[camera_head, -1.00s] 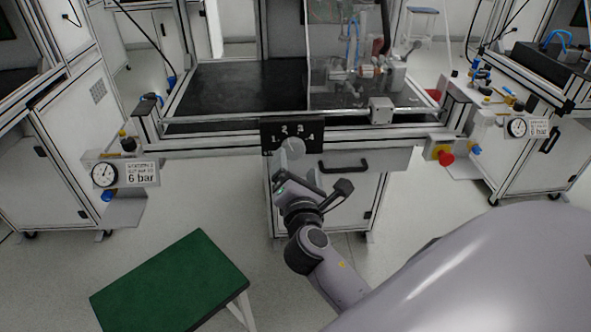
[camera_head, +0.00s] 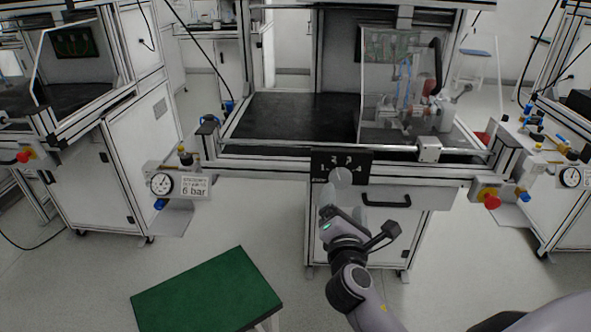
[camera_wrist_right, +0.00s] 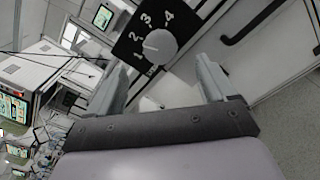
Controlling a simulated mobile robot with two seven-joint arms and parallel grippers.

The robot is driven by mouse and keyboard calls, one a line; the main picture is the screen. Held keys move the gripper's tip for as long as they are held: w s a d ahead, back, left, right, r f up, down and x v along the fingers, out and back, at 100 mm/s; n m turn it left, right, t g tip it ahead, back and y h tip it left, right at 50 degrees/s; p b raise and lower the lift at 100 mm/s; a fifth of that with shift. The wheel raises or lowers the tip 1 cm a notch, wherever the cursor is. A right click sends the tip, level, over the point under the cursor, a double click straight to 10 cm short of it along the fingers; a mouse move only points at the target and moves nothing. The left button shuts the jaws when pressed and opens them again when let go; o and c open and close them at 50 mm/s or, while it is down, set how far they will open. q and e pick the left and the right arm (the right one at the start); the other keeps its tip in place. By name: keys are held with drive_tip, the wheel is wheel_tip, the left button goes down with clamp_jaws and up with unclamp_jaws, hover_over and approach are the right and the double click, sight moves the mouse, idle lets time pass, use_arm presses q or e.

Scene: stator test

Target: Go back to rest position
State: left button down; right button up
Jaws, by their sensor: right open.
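My right gripper (camera_head: 338,215) is in front of the workbench, just below the black dial plate with its round grey knob (camera_head: 341,176). In the right wrist view its two fingers (camera_wrist_right: 165,90) are spread apart with nothing between them. The knob (camera_wrist_right: 160,46) and the numbered plate (camera_wrist_right: 138,22) show ahead of the fingers, and the knob appears apart from them. My left gripper is not in the head view.
The workbench has a dark top (camera_head: 285,120) and a clear guard (camera_head: 385,95). A red button (camera_head: 491,201) sits at its front right, a pressure gauge (camera_head: 161,184) at left. A green-topped stool (camera_head: 208,292) stands at the front left. Grey floor lies between.

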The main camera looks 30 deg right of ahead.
drive_tip(key=s+a+f+m+g+y+p, duration=0.2)
drive_tip(key=s+a+f+m+y+p, duration=0.2)
drive_tip(key=s+m, duration=0.5)
drive_tip(key=s+a+f+m+g+y+p, duration=0.3)
drive_tip(key=s+a+f+m+y+p, duration=0.1)
drive_tip(key=s+a+f+m+y, duration=0.3)
drive_tip(key=s+a+f+m, duration=0.1)
drive_tip(key=s+f+m, duration=0.1)
drive_tip(key=s+m, duration=0.1)
drive_tip(key=shift+s+f+p, duration=0.15)
drive_tip(key=shift+s+p, duration=0.1)
drive_tip(key=shift+p, duration=0.1)
idle(2.4)
